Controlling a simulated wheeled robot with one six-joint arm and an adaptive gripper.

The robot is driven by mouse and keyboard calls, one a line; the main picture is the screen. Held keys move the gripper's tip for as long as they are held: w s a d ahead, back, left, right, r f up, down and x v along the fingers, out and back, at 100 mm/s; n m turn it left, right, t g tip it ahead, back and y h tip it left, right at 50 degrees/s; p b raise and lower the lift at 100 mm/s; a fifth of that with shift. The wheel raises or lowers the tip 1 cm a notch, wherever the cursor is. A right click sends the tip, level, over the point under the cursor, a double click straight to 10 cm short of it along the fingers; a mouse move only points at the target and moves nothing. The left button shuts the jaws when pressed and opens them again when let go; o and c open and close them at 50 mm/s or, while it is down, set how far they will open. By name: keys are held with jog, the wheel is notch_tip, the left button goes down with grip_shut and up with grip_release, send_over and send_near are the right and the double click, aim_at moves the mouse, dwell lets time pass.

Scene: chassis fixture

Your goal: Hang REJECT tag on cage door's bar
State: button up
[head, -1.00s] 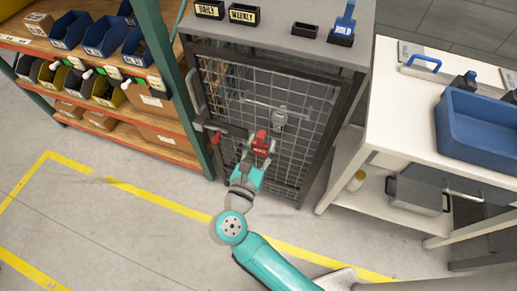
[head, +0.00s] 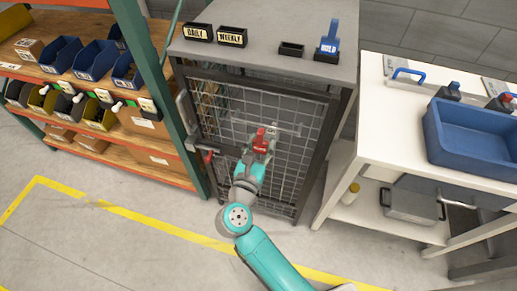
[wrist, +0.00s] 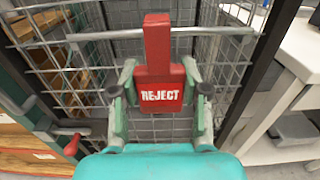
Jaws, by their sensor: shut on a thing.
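The red REJECT tag (head: 260,142) is in my gripper (head: 262,152), in front of the mesh cage door (head: 290,165). In the wrist view the tag (wrist: 160,88) is upright, its white lettering facing me, and my gripper (wrist: 160,98) is shut on its sides. The tag's narrow upper stem rises in front of the door's horizontal grey bar (wrist: 105,36) and crosses above it. The bar also shows in the head view (head: 240,121). Whether the tag touches or hooks over the bar is hidden behind the stem.
A red-knobbed latch handle (wrist: 72,146) juts out at the door's left. The cage top (head: 270,58) bears labelled holders and a blue tag (head: 328,44). A bin shelf (head: 150,125) stands left, a white table (head: 385,125) right. Open floor lies in front.

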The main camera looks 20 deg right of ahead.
aim_at(269, 123)
jog(key=shift+x, duration=2.25)
jog(key=shift+f, duration=0.45)
jog(key=shift+f, duration=0.1)
jog(key=o, duration=1)
jog(key=shift+o, duration=0.2)
jog(key=shift+s+a, duration=0.1)
jog(key=v, duration=1.2)
